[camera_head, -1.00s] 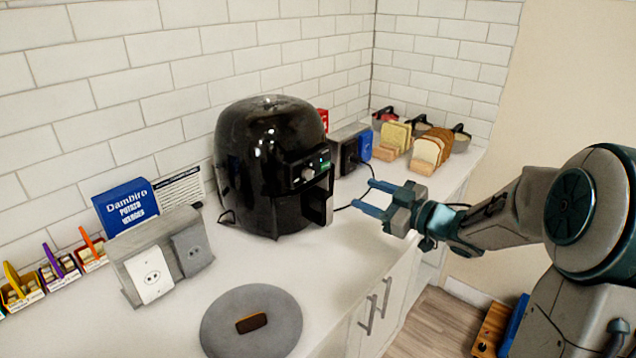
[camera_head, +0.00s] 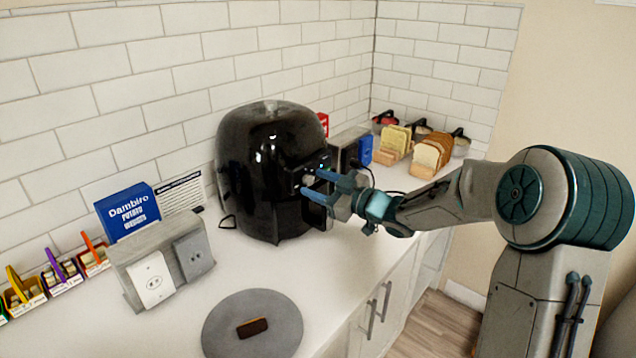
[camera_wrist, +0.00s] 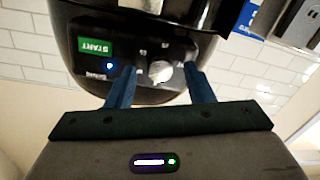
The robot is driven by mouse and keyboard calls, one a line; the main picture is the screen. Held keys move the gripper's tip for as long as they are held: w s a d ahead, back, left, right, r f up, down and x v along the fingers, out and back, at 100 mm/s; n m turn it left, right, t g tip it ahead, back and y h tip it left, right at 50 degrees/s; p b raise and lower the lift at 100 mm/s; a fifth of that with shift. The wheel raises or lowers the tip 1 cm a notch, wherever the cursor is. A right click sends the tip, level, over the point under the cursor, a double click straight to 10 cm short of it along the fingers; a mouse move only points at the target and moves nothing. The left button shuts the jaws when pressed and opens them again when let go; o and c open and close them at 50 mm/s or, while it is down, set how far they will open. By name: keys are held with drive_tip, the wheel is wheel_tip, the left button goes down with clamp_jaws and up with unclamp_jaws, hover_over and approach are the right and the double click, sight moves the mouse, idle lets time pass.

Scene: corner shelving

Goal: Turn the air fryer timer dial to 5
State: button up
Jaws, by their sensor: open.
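The black air fryer (camera_head: 262,165) stands on the counter against the tiled wall. In the wrist view its control panel shows a green START label (camera_wrist: 95,46), a small blue light and the light-coloured timer dial (camera_wrist: 160,72). My gripper (camera_head: 308,183) is open, with its blue fingers in front of the panel. In the wrist view the gripper (camera_wrist: 158,82) has one finger to each side of the dial, and I cannot tell whether either touches it. The dial's setting is too small to read. In the head view the fingers partly cover the panel.
A round grey board (camera_head: 225,325) holds a brown piece in front. Bread racks (camera_head: 430,155) and pots sit in the far corner.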

drive_tip(key=shift+w+a, duration=0.2)
drive_tip(key=shift+a, duration=0.05)
drive_tip(key=c, duration=1)
